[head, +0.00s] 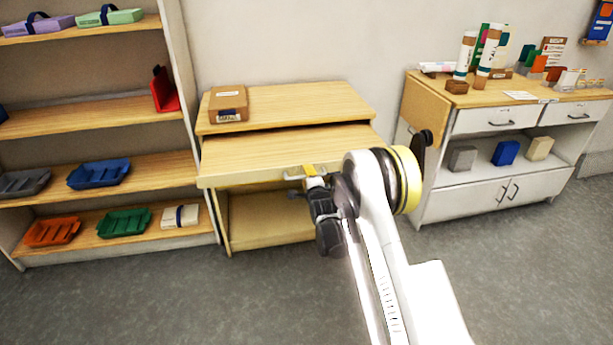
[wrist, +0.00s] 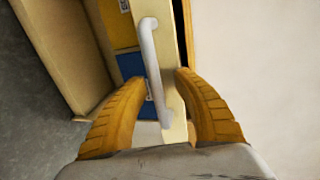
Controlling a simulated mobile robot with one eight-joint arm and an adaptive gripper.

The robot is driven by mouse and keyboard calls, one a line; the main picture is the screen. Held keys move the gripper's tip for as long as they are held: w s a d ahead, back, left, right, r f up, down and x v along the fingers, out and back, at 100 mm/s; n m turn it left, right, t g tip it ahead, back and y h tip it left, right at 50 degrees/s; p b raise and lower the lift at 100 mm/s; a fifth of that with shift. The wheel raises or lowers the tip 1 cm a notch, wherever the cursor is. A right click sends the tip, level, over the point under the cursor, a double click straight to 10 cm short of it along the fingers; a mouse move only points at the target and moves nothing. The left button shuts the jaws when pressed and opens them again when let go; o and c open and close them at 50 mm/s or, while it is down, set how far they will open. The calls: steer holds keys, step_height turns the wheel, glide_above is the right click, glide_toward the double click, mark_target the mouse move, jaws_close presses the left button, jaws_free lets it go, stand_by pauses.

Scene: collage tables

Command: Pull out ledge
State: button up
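The ledge (head: 270,155) is a light wooden board under the top of the middle desk. It sticks out forward of the desk top, with a dark gap above its back edge. A pale bar handle (head: 294,177) is on its front edge, and this handle also shows in the wrist view (wrist: 152,65). My gripper (head: 313,170) is at the front edge by the handle. In the wrist view its yellow fingers (wrist: 162,82) are apart, one on each side of the handle, with space visible between them. I cannot tell whether either finger touches the ledge.
A cardboard box (head: 228,104) sits on the desk top (head: 300,102). A shelf unit (head: 95,110) with trays stands close on the left. A white-fronted cabinet (head: 500,165) stands on the right. Grey floor (head: 270,290) in front of the desk is clear.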

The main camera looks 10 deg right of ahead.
steer(key=v, duration=1.2)
steer(key=s+r+n+g, duration=0.4)
steer(key=s+r+n, duration=0.4)
steer(key=s+r, duration=0.65)
steer(key=s+r+n+g, duration=0.1)
steer(key=s+n+g, duration=0.3)
steer(key=s, duration=2.1)
steer(key=n, duration=0.6)
steer(key=shift+s+g, duration=0.3)
steer(key=shift+s, duration=0.05)
